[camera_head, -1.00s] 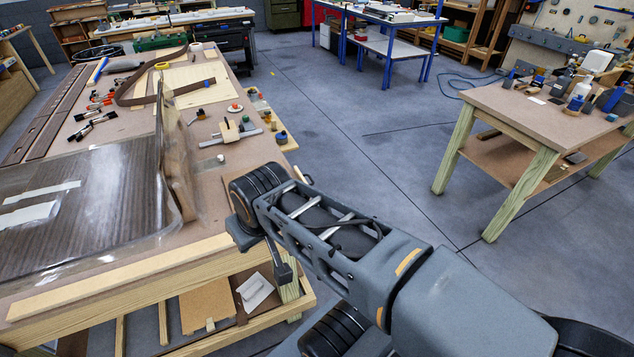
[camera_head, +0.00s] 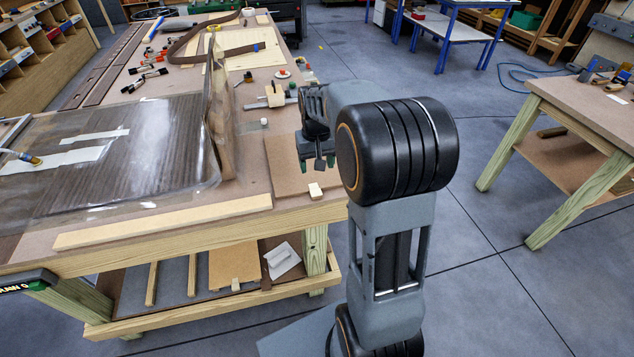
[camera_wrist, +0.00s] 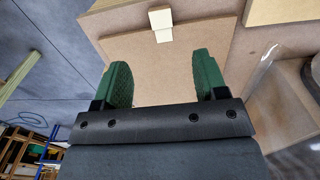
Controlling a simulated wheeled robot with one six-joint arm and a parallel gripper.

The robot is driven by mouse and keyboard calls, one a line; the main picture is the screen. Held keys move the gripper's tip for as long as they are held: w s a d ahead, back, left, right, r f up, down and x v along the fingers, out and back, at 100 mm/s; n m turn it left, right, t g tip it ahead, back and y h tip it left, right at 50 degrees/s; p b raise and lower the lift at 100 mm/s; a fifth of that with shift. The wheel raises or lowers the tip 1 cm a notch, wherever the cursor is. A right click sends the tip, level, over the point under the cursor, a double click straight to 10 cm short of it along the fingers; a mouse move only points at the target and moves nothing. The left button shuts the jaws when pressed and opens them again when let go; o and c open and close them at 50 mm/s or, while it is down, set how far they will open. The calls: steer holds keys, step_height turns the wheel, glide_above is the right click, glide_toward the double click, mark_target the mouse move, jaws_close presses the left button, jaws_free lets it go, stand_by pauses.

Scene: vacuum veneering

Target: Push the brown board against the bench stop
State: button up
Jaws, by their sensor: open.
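The brown board (camera_head: 287,180) lies flat at the bench's front right corner, partly hidden behind my arm in the head view. It fills much of the middle of the wrist view (camera_wrist: 178,88). A small pale wooden block (camera_head: 315,190) is at the board's front edge and also shows in the wrist view (camera_wrist: 160,19). A long pale strip (camera_head: 165,222) runs along the bench front, left of the board. I cannot tell which of these is the bench stop. My gripper (camera_head: 318,164) points down over the board, open and empty, its green fingers apart (camera_wrist: 160,70); contact is unclear.
A clear bag (camera_head: 165,140) over dark veneer covers the bench's left part, its raised edge (camera_head: 218,125) left of my gripper. A clamp and small blocks (camera_head: 272,97) lie behind. Another table (camera_head: 580,100) stands at right, with open floor between.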

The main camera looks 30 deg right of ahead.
mark_target(318, 193)
step_height(318, 193, down, 12)
steer(key=shift+r+p, duration=0.1)
steer(key=shift+p, duration=0.25)
jaws_close()
stand_by(0.7)
steer(key=shift+d, duration=0.15)
stand_by(0.4)
steer(key=shift+s+d, duration=0.2)
steer(key=shift+d, duration=0.8)
stand_by(0.6)
jaws_free()
steer(key=shift+r, duration=0.2)
